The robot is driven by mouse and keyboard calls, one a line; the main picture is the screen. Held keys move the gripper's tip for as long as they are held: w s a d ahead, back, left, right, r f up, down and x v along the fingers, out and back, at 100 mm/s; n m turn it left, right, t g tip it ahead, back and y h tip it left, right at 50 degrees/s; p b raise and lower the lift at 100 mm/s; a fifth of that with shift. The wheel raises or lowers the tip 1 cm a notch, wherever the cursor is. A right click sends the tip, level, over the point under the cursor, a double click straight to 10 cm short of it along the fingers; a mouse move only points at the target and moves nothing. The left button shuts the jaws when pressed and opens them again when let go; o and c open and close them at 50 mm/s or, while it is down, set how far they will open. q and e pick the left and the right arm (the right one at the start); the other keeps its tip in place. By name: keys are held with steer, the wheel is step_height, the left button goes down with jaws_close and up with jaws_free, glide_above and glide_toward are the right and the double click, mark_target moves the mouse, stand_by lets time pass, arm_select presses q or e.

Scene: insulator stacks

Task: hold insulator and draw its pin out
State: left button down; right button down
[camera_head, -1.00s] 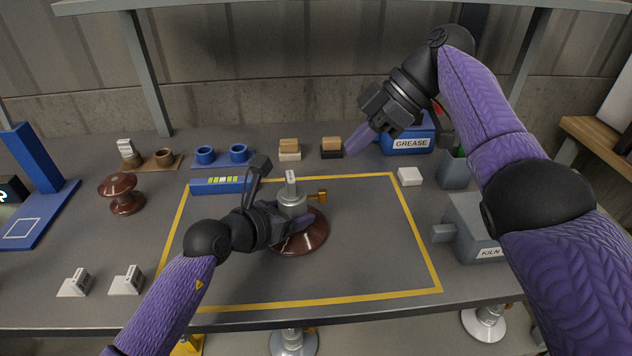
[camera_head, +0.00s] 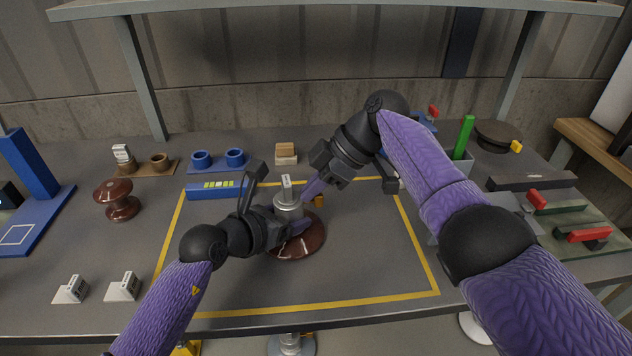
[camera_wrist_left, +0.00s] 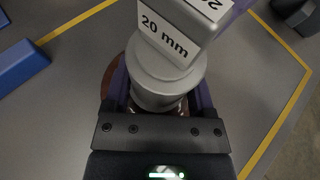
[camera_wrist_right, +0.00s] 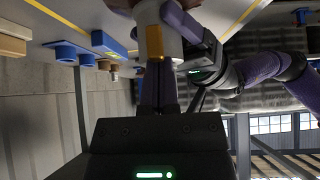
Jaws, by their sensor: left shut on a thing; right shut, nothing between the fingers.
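The insulator has a brown disc (camera_head: 305,243), a grey metal cap (camera_head: 289,206) and a white tag on top, which reads "20 mm" in the left wrist view (camera_wrist_left: 165,42). It stands upright inside the yellow outline. A brass-coloured pin (camera_head: 319,201) sticks out of the cap's right side. My left gripper (camera_head: 296,230) is shut around the cap, low above the disc. My right gripper (camera_head: 308,193) is shut and empty, its tips close by the pin. In the right wrist view the pin (camera_wrist_right: 155,44) lies just beyond the fingertips (camera_wrist_right: 160,75); whether they touch is unclear.
A brown spool insulator (camera_head: 120,199) and two small white tagged blocks (camera_head: 123,287) stand at the left. A green-handled item (camera_head: 464,136) and red-handled tools (camera_head: 588,234) are at the right.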

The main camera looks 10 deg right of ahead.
arm_select(q)
steer(key=shift+a, duration=0.1)
arm_select(e)
steer(key=shift+d, duration=1.35)
arm_select(q)
steer(key=c, duration=1.3)
jaws_free()
steer(key=shift+c, duration=0.2)
arm_select(e)
steer(key=shift+d, duration=0.1)
arm_select(q)
jaws_close()
arm_select(e)
steer(key=v, duration=1)
steer(key=shift+a+r, duration=0.15)
steer(key=shift+a, duration=0.15)
